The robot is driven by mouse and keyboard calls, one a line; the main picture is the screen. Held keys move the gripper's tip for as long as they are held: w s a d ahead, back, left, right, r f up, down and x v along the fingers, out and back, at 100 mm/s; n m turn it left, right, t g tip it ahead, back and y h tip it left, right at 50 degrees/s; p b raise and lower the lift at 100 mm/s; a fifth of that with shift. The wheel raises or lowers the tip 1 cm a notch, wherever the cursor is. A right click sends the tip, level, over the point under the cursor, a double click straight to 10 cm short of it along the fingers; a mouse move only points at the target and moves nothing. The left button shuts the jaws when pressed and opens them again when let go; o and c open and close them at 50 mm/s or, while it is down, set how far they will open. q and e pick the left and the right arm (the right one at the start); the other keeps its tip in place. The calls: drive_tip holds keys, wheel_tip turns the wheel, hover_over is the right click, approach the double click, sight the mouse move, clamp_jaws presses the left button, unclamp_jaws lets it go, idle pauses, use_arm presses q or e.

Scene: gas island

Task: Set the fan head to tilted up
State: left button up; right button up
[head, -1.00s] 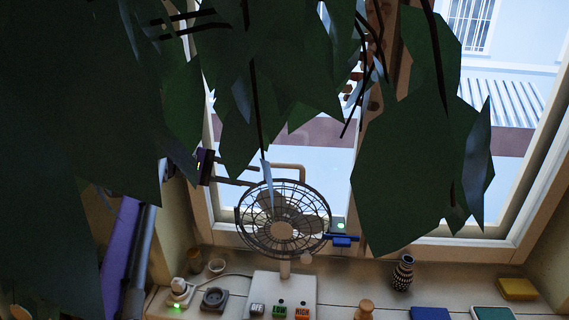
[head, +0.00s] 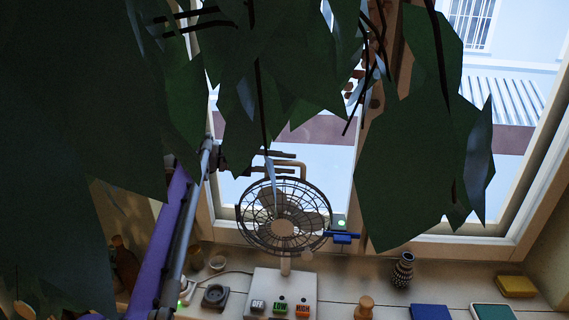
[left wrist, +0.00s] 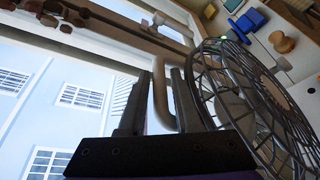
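The fan (head: 284,217) stands upright on the sill, with a round wire cage and a pale hub. A tan bent handle (head: 303,170) shows behind and above the cage. My left gripper (head: 292,161) reaches in from the left behind the cage, its two dark fingers pointing at the handle. In the left wrist view the fingers (left wrist: 160,92) are apart, with part of the tan handle (left wrist: 160,75) between them and the cage (left wrist: 255,100) close on the right. I cannot tell whether they touch the handle. My right gripper is not in view.
Large dark leaves (head: 420,150) hang in front and hide much of the left and top. The fan's base (head: 283,290) has OFF, LOW and HIGH buttons. A patterned vase (head: 403,270) and a wooden knob-shaped piece (head: 364,307) stand to the right. A window frame (head: 375,130) rises behind.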

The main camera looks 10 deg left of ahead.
use_arm(q)
clamp_jaws()
idle(1.5)
